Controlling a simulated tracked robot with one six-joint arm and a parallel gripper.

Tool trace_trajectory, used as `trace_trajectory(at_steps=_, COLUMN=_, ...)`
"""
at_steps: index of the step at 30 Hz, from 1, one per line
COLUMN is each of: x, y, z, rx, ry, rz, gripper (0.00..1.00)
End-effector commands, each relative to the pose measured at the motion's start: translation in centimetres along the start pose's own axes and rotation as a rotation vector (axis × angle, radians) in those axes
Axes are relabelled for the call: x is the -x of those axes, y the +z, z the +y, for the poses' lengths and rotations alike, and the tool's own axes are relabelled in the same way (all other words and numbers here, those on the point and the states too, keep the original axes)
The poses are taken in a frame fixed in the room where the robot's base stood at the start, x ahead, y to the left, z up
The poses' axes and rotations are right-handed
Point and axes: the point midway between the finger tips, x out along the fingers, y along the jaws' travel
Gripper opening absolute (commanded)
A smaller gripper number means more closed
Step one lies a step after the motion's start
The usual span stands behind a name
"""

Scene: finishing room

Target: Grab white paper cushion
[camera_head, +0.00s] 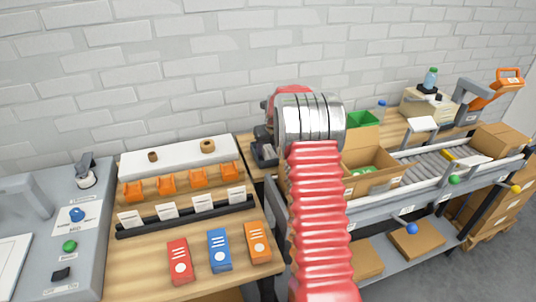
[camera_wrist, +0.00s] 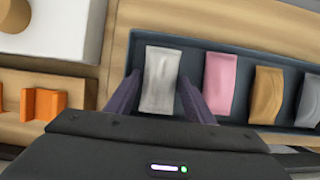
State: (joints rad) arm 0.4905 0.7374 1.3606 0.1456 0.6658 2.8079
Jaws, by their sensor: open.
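The white paper cushion (camera_wrist: 159,80) is a small pale pillow-like packet at the left end of a dark tray (camera_wrist: 199,60) in the wrist view. My gripper (camera_wrist: 157,92) is open, with one dark finger on each side of the cushion's lower part. I cannot tell whether the fingers touch it. In the head view my red and silver arm hides the gripper and most of the tray.
A pink packet (camera_wrist: 219,83), a tan packet (camera_wrist: 266,95) and a grey packet (camera_wrist: 309,101) lie to the right in the same tray. An orange holder (camera_wrist: 43,103) is at left. An open cardboard box (camera_head: 372,178) stands right of my arm.

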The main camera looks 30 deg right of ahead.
Motion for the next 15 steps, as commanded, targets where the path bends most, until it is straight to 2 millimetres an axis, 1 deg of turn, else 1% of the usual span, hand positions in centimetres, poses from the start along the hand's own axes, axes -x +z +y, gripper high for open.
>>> trace_trajectory(at_steps=10, x=-0.08, y=-0.03, z=0.0, rx=0.0, ry=0.0, rz=0.0, gripper=0.48)
trace_trajectory(at_steps=15, x=-0.08, y=-0.03, z=0.0, rx=0.0, ry=0.0, rz=0.0, gripper=0.36)
